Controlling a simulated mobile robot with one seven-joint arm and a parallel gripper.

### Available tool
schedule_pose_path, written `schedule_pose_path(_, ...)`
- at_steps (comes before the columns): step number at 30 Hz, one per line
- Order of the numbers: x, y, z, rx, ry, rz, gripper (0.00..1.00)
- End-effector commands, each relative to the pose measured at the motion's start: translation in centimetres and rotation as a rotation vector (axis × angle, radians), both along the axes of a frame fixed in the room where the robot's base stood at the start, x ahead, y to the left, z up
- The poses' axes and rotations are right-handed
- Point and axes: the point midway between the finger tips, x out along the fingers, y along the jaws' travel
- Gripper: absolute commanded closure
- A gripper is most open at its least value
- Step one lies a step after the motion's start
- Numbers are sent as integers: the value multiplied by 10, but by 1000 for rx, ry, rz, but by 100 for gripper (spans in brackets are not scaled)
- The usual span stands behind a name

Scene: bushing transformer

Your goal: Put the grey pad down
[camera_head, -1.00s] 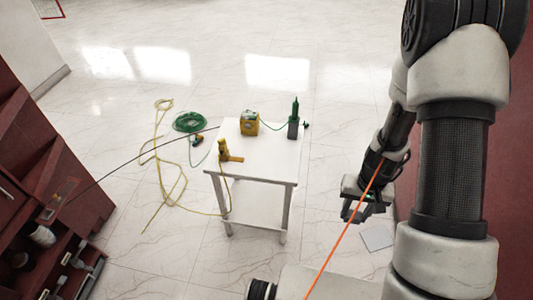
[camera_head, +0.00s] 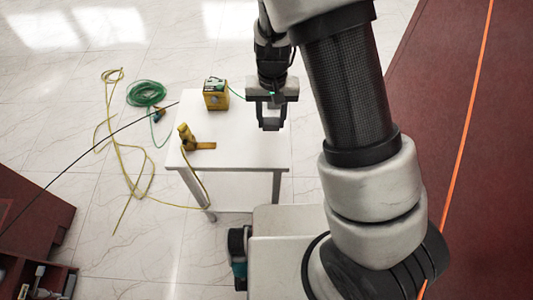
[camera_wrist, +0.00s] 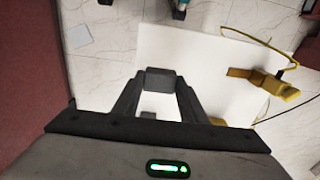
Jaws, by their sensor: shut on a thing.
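My gripper (camera_head: 271,125) is above the right part of the white table (camera_head: 225,150), pointing down. In the wrist view my gripper (camera_wrist: 160,80) is shut on a small dark grey block, which I take for the grey pad (camera_wrist: 160,79); it spans the space between the fingertips. The pad is hard to tell from the dark fingers in the head view. White tabletop (camera_wrist: 215,65) shows below and around the fingers, and I cannot tell the height of the pad above it.
A green cable coil (camera_head: 146,94) and a yellow cable (camera_head: 118,150) lie on the floor. A flat grey square (camera_wrist: 77,35) lies on the floor. The tabletop's front middle is clear.

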Motion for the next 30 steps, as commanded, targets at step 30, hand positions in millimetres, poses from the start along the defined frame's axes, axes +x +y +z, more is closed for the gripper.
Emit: schedule_pose_path(30, 0, 10, -101, -1, 0, -5, 83)
